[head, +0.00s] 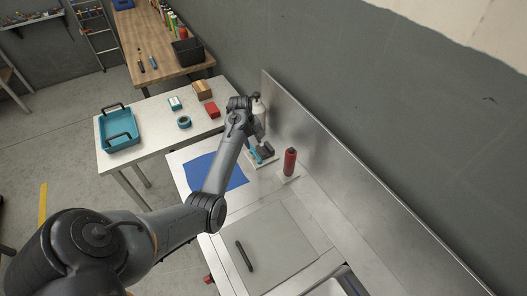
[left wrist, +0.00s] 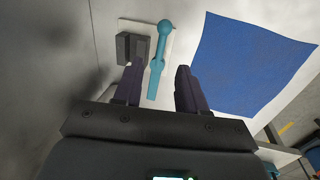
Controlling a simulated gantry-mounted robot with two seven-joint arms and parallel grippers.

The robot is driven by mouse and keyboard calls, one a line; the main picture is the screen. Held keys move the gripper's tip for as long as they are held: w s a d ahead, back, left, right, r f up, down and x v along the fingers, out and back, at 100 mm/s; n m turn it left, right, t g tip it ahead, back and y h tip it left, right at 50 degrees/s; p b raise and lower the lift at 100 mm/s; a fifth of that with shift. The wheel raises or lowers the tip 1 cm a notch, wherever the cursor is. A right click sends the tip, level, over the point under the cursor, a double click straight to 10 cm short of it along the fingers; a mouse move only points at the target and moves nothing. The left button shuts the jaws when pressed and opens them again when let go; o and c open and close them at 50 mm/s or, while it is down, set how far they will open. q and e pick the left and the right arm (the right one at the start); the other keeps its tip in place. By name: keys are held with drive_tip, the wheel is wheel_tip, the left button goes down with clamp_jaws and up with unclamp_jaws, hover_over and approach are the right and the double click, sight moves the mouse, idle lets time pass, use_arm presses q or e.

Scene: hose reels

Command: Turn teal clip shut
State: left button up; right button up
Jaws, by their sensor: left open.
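The teal clip (left wrist: 157,66) is a slim lever with a round end, on a white base plate (left wrist: 160,28) beside a dark grey block (left wrist: 129,46). In the left wrist view its narrow end points toward me, between my gripper's fingers as seen from there. In the head view the clip (head: 254,155) is partly hidden by my arm. My left gripper (left wrist: 159,72) is open, one finger on each side of the clip in the picture. I cannot tell whether a finger touches it. My right gripper does not show.
A blue mat (head: 216,171) lies beside the plate. A red bottle (head: 290,162) stands close by on the right. A metal back wall (head: 340,175) runs behind the counter. A side table holds a teal tray (head: 120,142) and small items. A black bar (head: 244,256) lies in front.

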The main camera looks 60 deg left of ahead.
sight(257, 158)
use_arm(q)
drive_tip(key=f, duration=0.3)
drive_tip(key=w+f, duration=0.1)
drive_tip(key=f, duration=0.6)
drive_tip(key=shift+w+d+b, duration=0.15)
drive_tip(key=shift+w+b, duration=0.1)
drive_tip(key=shift+b, duration=0.15)
clamp_jaws()
